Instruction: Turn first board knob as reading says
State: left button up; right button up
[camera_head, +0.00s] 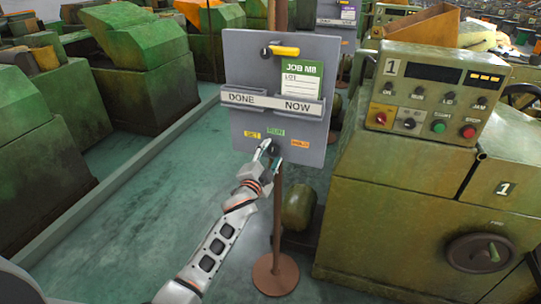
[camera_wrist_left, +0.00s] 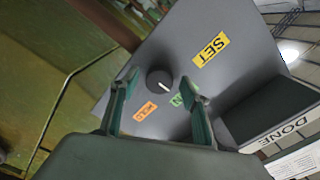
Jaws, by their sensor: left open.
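The grey board (camera_head: 246,75) stands on a brown post. Its black knob (camera_wrist_left: 160,80) sits low on the face, and its white mark points toward the green label (camera_wrist_left: 178,100). A yellow SET label (camera_wrist_left: 210,49) and an orange label (camera_wrist_left: 145,111) flank it. A white-and-green JOB M8 card (camera_head: 300,80) sits above the NOW side of the holder (camera_head: 272,102); the DONE side looks empty. My left gripper (camera_head: 270,155) is open just in front of the knob, its fingers on either side in the wrist view (camera_wrist_left: 160,88). Contact cannot be told. My right gripper is out of view.
A green machine marked 1 (camera_head: 405,205) stands close on the right, with a control panel (camera_head: 435,92) of displays and buttons. The post's round base (camera_head: 275,275) is on the floor. Green machines (camera_head: 145,60) line the left; the floor (camera_head: 150,205) between is clear.

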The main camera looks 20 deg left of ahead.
pick_arm(q)
jog(key=shift+s, duration=0.1)
jog(key=s, duration=1.1)
jog(key=shift+s+a, duration=0.2)
jog(key=shift+s, duration=0.2)
jog(key=s+d+f+n+g+h, duration=0.1)
jog(key=s+f+n+g, duration=0.2)
jog(key=s+f, duration=0.9)
jog(key=s+d+f+n+g+h, duration=0.1)
jog(key=s+f+n+g, duration=0.3)
jog(key=s+f, duration=0.8)
jog(key=s+d+n, duration=0.1)
jog(key=s, duration=0.5)
jog(key=shift+s, duration=0.1)
